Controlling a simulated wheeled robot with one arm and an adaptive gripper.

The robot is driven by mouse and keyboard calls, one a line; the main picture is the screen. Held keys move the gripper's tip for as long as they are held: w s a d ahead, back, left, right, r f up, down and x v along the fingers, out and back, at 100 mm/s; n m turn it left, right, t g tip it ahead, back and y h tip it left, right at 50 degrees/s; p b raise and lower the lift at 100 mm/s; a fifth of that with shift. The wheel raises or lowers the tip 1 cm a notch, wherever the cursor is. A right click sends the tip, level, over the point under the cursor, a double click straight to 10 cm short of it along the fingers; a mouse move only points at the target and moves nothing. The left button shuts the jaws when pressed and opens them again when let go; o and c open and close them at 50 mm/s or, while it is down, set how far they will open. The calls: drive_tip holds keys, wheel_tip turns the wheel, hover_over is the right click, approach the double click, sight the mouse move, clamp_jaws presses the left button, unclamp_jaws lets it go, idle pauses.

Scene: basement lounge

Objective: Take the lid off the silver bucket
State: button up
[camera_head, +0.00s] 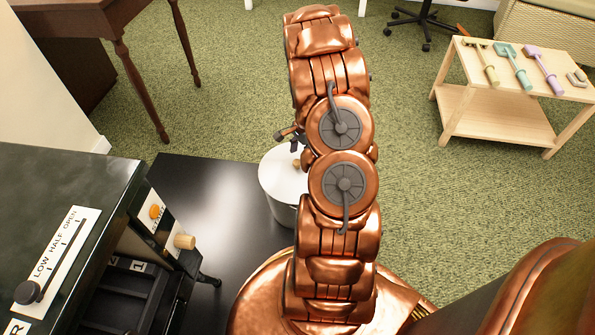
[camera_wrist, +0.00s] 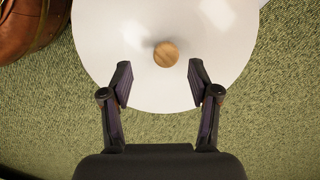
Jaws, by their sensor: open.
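The silver bucket (camera_head: 284,212) stands on a black surface, partly hidden behind my arm. Its pale round lid (camera_head: 279,178) is on top, with a small wooden knob (camera_head: 296,164) in the middle. In the wrist view the lid (camera_wrist: 112,45) fills the upper middle, with the knob (camera_wrist: 166,54) near its centre. My gripper (camera_wrist: 160,78) is open and empty, its two fingers apart over the lid's near part. The knob lies just beyond the fingertips, roughly midway between them in the picture. In the head view my gripper (camera_head: 290,135) is mostly hidden by my arm.
The black table (camera_head: 205,180) holds the bucket. A dark unit with a slider panel (camera_head: 55,258) and a wooden knob (camera_head: 184,241) stands at left. A wooden stand (camera_head: 500,105) with several tools is at upper right. Green carpet between is clear.

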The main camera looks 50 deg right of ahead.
sight(297, 162)
drive_tip(key=f, duration=0.1)
drive_tip(key=f+b, duration=0.1)
drive_tip(key=f, duration=0.1)
drive_tip(key=f+b, duration=0.1)
drive_tip(key=f, duration=0.1)
drive_tip(key=shift+w+a, duration=0.25)
drive_tip(key=shift+w, duration=0.15)
clamp_jaws()
